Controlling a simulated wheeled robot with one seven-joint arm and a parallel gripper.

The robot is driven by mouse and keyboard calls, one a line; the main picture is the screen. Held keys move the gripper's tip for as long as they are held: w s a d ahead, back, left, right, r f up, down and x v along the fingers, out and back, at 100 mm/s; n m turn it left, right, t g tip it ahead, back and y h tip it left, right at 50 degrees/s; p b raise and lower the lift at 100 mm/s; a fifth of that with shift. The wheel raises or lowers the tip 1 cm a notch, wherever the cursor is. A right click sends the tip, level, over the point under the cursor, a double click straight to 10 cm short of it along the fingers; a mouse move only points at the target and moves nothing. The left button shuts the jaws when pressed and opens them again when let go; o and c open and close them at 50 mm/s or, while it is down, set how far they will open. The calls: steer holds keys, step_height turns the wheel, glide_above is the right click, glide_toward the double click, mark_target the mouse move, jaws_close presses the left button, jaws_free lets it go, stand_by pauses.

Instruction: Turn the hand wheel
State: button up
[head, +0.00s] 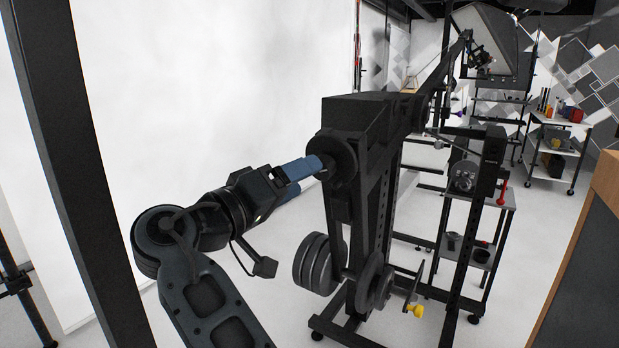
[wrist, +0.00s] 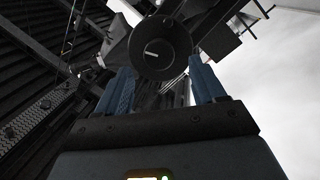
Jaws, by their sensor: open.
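A round black disc (head: 341,152), which looks like the hand wheel, sits at the pivot near the top of a black crane stand. In the wrist view its dark face (wrist: 160,48) has a short pale slot and shows between and beyond the blue fingertips. My gripper (head: 312,168) has blue fingers pointing right at the disc, with the tips close to or overlapping its face. In the wrist view the two fingers (wrist: 160,72) are spread apart, one on each side of the disc's lower part. I cannot tell whether they touch it. Nothing else is between them.
Round grey weights (head: 319,265) hang low on the stand, below my arm. A yellow knob (head: 416,309) is at the stand's lower right. Metal shelves (head: 478,195) stand behind it, and a wooden-edged panel (head: 600,215) is at far right. A dark post (head: 78,160) stands at left.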

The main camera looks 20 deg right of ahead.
steer(key=shift+v, duration=1.75)
